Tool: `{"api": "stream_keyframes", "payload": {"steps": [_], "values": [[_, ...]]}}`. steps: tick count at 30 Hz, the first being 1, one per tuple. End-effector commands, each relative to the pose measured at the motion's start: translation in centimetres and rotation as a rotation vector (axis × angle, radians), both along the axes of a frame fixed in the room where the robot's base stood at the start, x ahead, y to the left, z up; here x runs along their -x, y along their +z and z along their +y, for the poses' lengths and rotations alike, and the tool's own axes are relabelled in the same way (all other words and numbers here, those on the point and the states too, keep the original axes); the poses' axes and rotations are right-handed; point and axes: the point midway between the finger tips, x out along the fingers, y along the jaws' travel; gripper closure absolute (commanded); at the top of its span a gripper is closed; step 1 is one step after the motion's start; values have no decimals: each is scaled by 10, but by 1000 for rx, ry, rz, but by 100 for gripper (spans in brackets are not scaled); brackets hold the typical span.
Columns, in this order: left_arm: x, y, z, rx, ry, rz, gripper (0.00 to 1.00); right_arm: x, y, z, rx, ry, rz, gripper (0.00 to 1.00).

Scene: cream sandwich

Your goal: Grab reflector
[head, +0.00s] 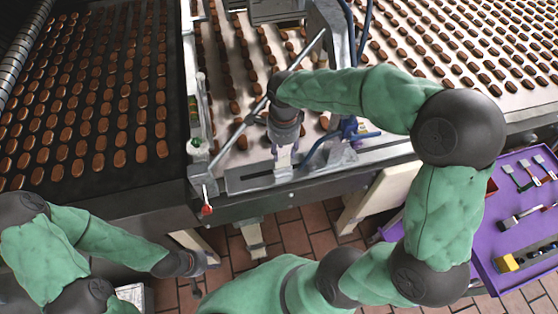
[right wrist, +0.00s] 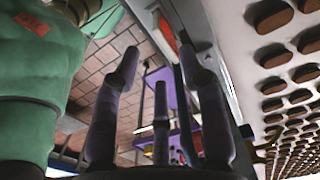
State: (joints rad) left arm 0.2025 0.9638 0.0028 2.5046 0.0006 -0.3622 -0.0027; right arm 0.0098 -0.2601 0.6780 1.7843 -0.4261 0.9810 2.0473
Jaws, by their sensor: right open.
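My right gripper (head: 284,150) hangs over the metal bracket at the front edge of the conveyor, in the middle of the head view. In the right wrist view its dark fingers (right wrist: 163,75) are spread apart with nothing between them. A reddish-orange strip (right wrist: 167,32) in a pale metal frame lies beyond the fingertips, apart from them; it may be the reflector, but I cannot be sure. In the head view I cannot pick the reflector out with certainty near the gripper. My left gripper (head: 203,268) is low at the left, over the floor; its fingers are too small to judge.
A belt (head: 165,175) with rows of brown cream sandwiches is at the left, and a pale belt (head: 440,62) with more is behind. A diagonal rod (head: 240,130) and blue cables stand close to my right gripper. A purple tool tray (head: 500,212) is at the right.

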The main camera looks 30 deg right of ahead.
Motion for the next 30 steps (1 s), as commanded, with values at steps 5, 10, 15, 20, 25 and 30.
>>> {"api": "stream_keyframes", "payload": {"steps": [5, 10, 15, 20, 25, 30], "values": [[-1, -5, 0, 0, 0, -1, 60, 0, -24, 0, 0, 2, 0, 57], [-1, -6, 0, 0, 1, -2, 60, 0, -33, 0, 0, 2, 1, 57], [-1, -12, 0, 0, 1, -2, 60, -1, -56, -2, 0, 3, 2, 57], [-1, -16, 0, 0, 1, -2, 60, -1, -75, -2, -1, 3, 1, 57], [-1, -16, 0, 0, 1, -2, 60, -2, -81, -2, -2, 3, -1, 57], [-1, -16, 0, 0, 1, -2, 60, -2, -80, -2, -2, 3, -1, 57]]}}
